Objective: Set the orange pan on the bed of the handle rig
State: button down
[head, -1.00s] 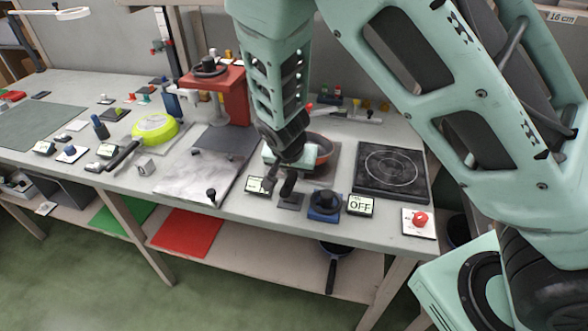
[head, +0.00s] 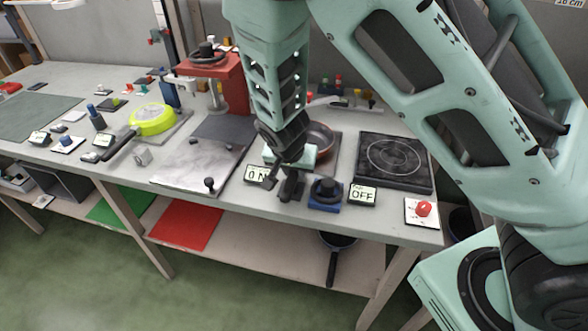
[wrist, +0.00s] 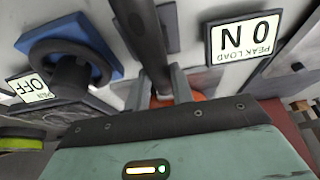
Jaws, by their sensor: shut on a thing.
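The orange pan (head: 321,138) is at the back of the bench, right of the red press, partly hidden by my arm. It is over a grey plate (head: 334,160) that looks like the rig's bed; I cannot tell whether it touches. My gripper (head: 290,180) is shut on the pan's dark handle, which points toward the front edge. In the wrist view the fingers (wrist: 163,85) close around the dark handle, with a bit of orange (wrist: 165,101) between them. A "PEAK LOAD" display reading 0 N (head: 257,174) stands just left of the handle; it also shows in the wrist view (wrist: 243,38).
A blue-based knob (head: 326,193) and an OFF sign (head: 362,195) stand close right of the handle. A black hotplate (head: 394,182) and red button (head: 423,209) are further right. The red press (head: 212,80) and a metal plate (head: 190,172) are left.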

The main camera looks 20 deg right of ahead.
jog(key=shift+s+f+b, duration=0.1)
jog(key=shift+f+b, duration=0.2)
jog(key=shift+f, duration=0.3)
jog(key=c, duration=1.1)
grip_release()
